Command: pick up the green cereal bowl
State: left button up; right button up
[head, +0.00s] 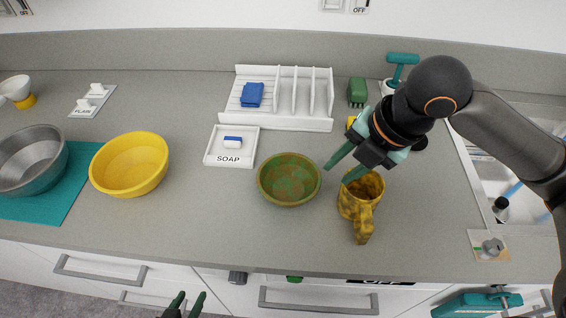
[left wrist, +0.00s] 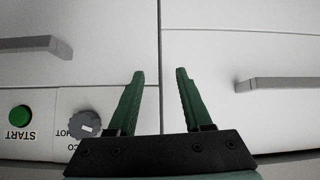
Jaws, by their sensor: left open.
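The green cereal bowl (head: 289,180), mottled with brown, stands upright on the grey counter in the middle of the head view. My right gripper (head: 335,175) is open and empty, its teal fingertips just right of the bowl's rim and above the counter; whether a tip touches the rim I cannot tell. My left gripper (head: 189,299) is low in front of the counter, well below and left of the bowl. In the left wrist view its green fingers (left wrist: 159,78) are apart with nothing between them, facing the white drawer fronts.
A yellow-brown mug (head: 361,197) stands close right of the bowl, under my right gripper. A soap tray (head: 213,161), a yellow bowl (head: 129,164) and a metal bowl (head: 30,160) are to the left. A white rack (head: 284,123) stands behind. The counter in front of the bowl is clear.

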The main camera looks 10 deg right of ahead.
aim_at(317, 188)
jog(key=x, duration=0.7)
jog(key=shift+w+f+b, duration=0.1)
jog(key=shift+w+b, duration=0.15)
jog(key=shift+b, duration=0.15)
jog(key=x, duration=0.5)
jog(key=shift+w+d+f, duration=0.15)
jog(key=shift+d, duration=0.1)
grip_shut()
dwell(0.7)
